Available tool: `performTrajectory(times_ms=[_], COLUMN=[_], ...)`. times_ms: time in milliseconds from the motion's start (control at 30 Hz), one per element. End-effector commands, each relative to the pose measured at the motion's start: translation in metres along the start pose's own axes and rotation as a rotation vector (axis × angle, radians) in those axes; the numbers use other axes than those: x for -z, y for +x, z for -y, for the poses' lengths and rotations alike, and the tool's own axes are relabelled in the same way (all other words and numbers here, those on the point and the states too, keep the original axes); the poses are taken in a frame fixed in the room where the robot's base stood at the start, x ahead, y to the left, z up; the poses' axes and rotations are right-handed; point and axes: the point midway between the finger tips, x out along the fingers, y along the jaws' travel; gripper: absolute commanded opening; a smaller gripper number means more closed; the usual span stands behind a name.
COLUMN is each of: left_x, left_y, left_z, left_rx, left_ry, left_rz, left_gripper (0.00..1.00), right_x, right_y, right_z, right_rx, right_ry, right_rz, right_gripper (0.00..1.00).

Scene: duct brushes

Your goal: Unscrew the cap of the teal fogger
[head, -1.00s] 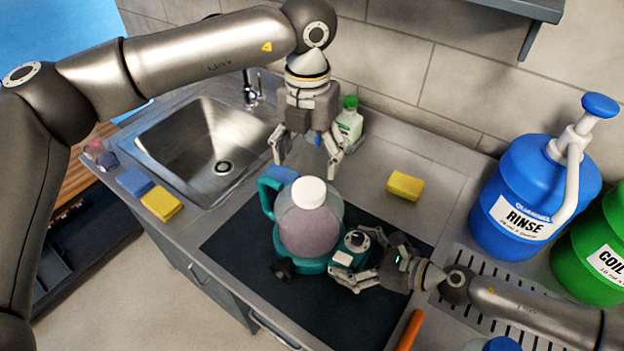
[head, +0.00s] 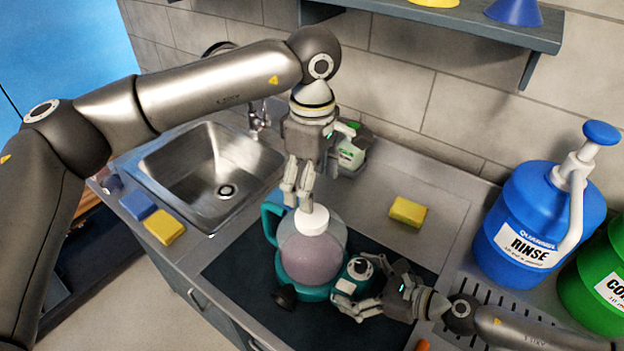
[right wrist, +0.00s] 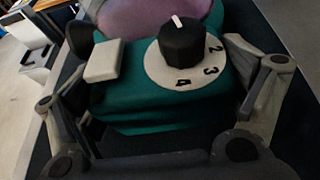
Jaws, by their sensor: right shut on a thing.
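The teal fogger (head: 308,290) stands upright on the dark mat (head: 240,275), with a pinkish clear tank and a handle at its left. Its white cap (head: 313,221) is on top of the tank. My left gripper (head: 298,208) points down at the cap, its fingertips at the cap's back left edge. The fingers nearly line up in this view, so their gap and any contact are unclear. My right gripper (head: 350,305) is shut on the fogger's front housing. In the right wrist view, its fingers flank the teal housing (right wrist: 165,105) and black dial (right wrist: 188,42).
A sink (head: 205,175) lies at the left, with a blue sponge (head: 138,205) and a yellow sponge (head: 164,228) beside it. Another yellow sponge (head: 408,211) lies behind the mat. A blue rinse jug (head: 530,215) stands at the right.

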Motion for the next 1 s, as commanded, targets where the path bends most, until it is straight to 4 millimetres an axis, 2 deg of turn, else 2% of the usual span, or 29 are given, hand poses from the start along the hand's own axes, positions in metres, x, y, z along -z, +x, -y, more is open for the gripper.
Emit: performTrajectory(times_ms=[700,1000], left_x=[0.0,0.0003], left_y=[-0.0001,0.0002], left_z=[0.0,0.0003], left_rx=[-0.001,0.0], left_ry=[1.212,1.603], left_rz=[0.001,0.002], left_gripper=[0.75,0.75], right_x=[-0.0002,-0.0002], right_y=[-0.0002,-0.0002], right_z=[0.0016,0.0016], right_rx=[0.004,0.004], right_ry=[0.001,0.001], right_rz=[0.0,0.0], right_gripper=[0.26,0.26])
